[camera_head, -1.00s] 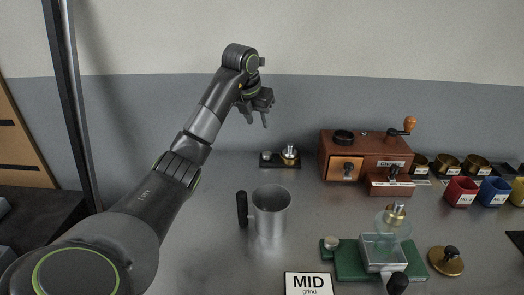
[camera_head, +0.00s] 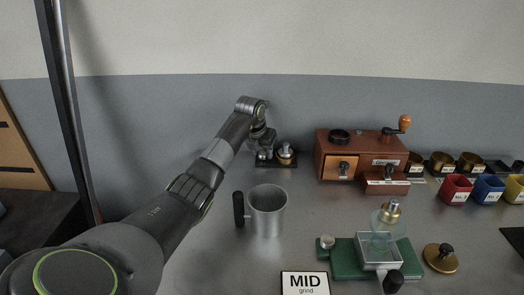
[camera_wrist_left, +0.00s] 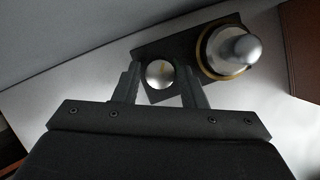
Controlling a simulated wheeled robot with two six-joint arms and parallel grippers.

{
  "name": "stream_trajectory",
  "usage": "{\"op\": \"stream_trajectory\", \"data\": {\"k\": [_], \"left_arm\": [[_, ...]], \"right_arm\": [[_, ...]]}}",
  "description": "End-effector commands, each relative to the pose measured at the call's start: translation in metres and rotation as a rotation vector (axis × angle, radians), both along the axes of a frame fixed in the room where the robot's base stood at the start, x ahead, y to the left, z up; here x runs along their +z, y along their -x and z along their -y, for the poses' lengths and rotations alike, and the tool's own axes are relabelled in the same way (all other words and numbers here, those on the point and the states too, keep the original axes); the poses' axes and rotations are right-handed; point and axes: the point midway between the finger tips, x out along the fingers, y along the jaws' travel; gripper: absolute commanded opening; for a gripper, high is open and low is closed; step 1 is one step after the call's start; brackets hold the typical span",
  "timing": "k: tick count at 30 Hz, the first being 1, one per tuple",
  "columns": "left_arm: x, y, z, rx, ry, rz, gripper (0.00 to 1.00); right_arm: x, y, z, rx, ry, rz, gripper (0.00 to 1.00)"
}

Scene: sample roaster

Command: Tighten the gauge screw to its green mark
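A small black base (camera_head: 290,164) stands at the back near the wall. It carries a silver domed part with a brass ring (camera_head: 285,151) at its right and a small round silver knob (camera_wrist_left: 160,73) at its left. I cannot tell for sure which is the gauge screw, and no green mark shows on either. My left gripper (camera_head: 263,156) is at the left end of the base. In the left wrist view its two fingers (camera_wrist_left: 160,88) are apart, one each side of the silver knob, with gaps visible. My right gripper is not in view.
A wooden grinder (camera_head: 360,155) stands right of the base. A steel mug (camera_head: 267,212) stands in front. A green plate (camera_head: 345,262) with a glass and metal device, a MID card (camera_head: 305,284), a brass lid (camera_head: 440,260) and coloured cups (camera_head: 456,188) lie further right and forward.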

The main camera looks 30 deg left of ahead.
Motion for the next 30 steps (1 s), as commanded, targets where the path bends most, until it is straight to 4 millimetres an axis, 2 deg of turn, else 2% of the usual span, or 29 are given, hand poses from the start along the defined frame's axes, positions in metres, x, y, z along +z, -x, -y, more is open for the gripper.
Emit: {"op": "stream_trajectory", "data": {"k": [6, 13, 23, 30], "left_arm": [[0.0002, -0.0003, 0.0002, 0.0, 0.0, 0.001, 0.36], [0.0005, -0.0001, 0.0002, 0.0, 0.001, 0.001, 0.06], [0.0004, -0.0001, -0.0005, -0.048, 0.002, 0.001, 0.06], [0.0006, -0.0005, -0.0022, -0.197, 0.001, 0.002, 0.06]], "right_arm": [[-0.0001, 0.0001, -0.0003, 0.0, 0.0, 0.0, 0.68], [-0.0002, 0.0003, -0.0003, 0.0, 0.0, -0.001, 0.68], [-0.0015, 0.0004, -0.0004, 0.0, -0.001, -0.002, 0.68], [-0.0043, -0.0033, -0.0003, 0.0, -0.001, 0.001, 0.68]]}}
